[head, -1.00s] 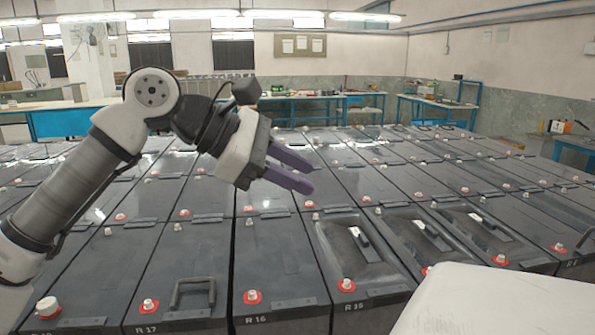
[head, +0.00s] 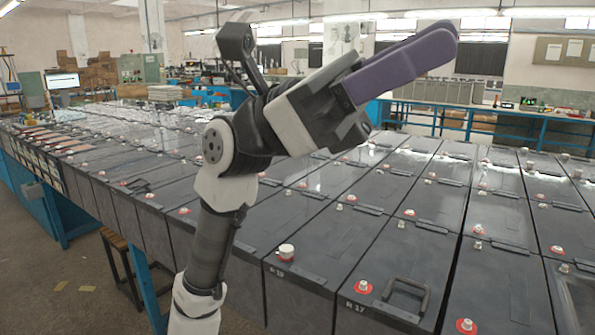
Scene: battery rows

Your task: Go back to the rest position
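My gripper (head: 449,40) is raised above the batteries, with its purple fingers pointing up and to the right. The near finger covers most of the far one, so the gap between them is hidden. I see no object held at the fingertips. My arm rises from the lower middle of the picture and bends at the wrist, clear of the battery tops.
Rows of dark batteries (head: 330,240) with red-ringed terminals fill the middle and right. A battery with a raised handle (head: 407,290) is at the front. A wooden stool (head: 116,246) stands below the left edge. Open floor (head: 60,275) lies at lower left.

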